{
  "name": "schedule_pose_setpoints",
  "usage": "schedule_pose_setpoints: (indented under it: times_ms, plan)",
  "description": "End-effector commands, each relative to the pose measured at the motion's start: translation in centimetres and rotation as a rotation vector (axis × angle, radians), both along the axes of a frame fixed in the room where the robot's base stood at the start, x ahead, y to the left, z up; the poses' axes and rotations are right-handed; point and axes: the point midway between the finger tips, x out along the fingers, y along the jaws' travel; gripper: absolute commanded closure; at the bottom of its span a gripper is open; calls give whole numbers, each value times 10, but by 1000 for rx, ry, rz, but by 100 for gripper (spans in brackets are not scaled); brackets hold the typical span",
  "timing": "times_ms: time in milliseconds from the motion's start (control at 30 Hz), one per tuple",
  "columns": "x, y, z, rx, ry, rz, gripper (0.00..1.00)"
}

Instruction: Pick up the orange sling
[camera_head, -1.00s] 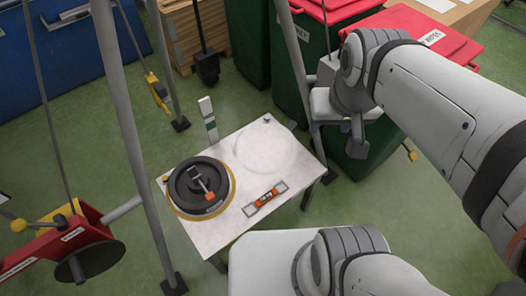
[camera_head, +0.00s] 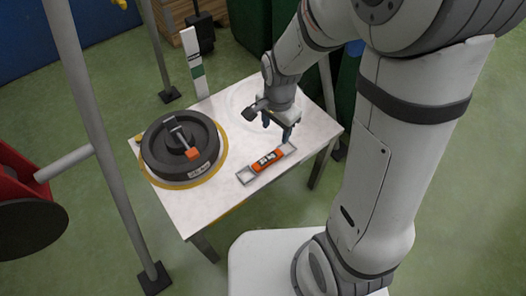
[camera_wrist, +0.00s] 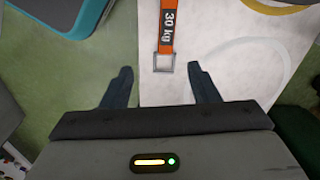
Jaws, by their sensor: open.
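My gripper (camera_head: 277,127) is open and empty, pointing down over the table near the sling's right end. In the wrist view both fingers of my gripper (camera_wrist: 159,70) are spread apart. Their height above the table is hard to tell.
A black round weight (camera_head: 160,158) with an orange-tipped lever sits on a yellow-rimmed disc at the table's left. A white-and-green post (camera_head: 195,62) stands behind. The white table (camera_head: 215,215) has bare room at its front. Grey frame poles (camera_head: 95,140) rise at the left.

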Motion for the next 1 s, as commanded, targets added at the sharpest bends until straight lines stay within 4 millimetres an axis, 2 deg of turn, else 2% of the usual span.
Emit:
schedule_pose_setpoints:
  times_ms: [33, 100, 200, 667, 900, 1000]
  plan:
    - [2, 5, -36, -3, 15, -28, 45]
    - [3, 11, -59, -5, 25, -70, 45]
    - [5, 16, -79, -7, 36, -113, 45]
    - [8, 18, -125, -9, 43, -147, 45]
    - [12, 17, -160, -9, 45, -147, 45]
    - [12, 17, -168, -9, 43, -147, 45]
